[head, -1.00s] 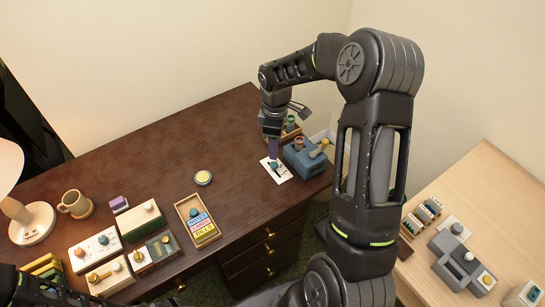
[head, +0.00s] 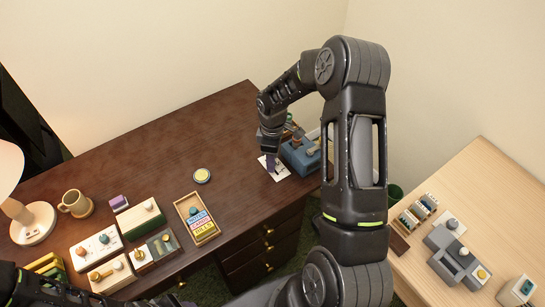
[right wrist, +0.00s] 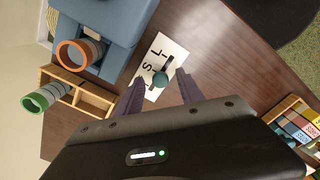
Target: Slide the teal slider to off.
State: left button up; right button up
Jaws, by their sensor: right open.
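A white card (head: 283,174) lies near the right end of the dark desk, and its far part is hidden by my right gripper (head: 270,163). In the right wrist view the card (right wrist: 174,53) bears a dark track, dark letters that I cannot read surely, and a round teal slider knob (right wrist: 160,79). My right gripper (right wrist: 158,92) is open, its two purple fingers on either side of the knob. Whether they touch the knob I cannot tell. My left arm shows at the lower left, its gripper out of view.
A blue-grey box (head: 301,158) stands close beside the card; in the right wrist view it (right wrist: 105,30) carries an orange-rimmed cylinder (right wrist: 78,55). A wooden tray (right wrist: 85,97) with a green ring (right wrist: 42,98) is beside it. The desk left of the card is clear up to a yellow-topped disc (head: 202,176).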

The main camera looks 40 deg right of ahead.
jog(key=shift+c, duration=0.4)
grip_shut()
dwell(0.9)
